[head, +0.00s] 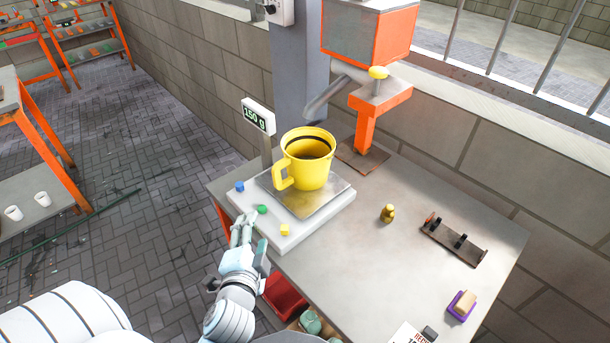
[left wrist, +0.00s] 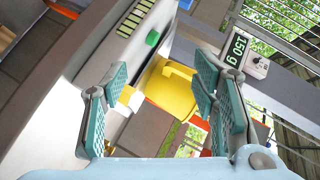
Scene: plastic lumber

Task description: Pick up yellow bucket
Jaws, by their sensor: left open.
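The yellow bucket (head: 307,160) looks like a mug with a side handle. It stands upright on the metal plate of a white scale (head: 318,225), with its handle toward the front left. My left gripper (head: 242,230) is at the front left edge of the scale, apart from the bucket. In the left wrist view the bucket (left wrist: 172,90) shows between and beyond the open, empty fingers (left wrist: 160,92). The scale's display (head: 258,117) reads 150 g. My right gripper is not in view.
Blue, green and yellow buttons (head: 285,230) sit on the scale's front. An orange machine (head: 366,125) stands behind the bucket. On the table (head: 370,270) are a brass weight (head: 388,213), a dark rack (head: 453,241) and a purple tray (head: 461,305). A red bin (head: 284,297) is below the front edge.

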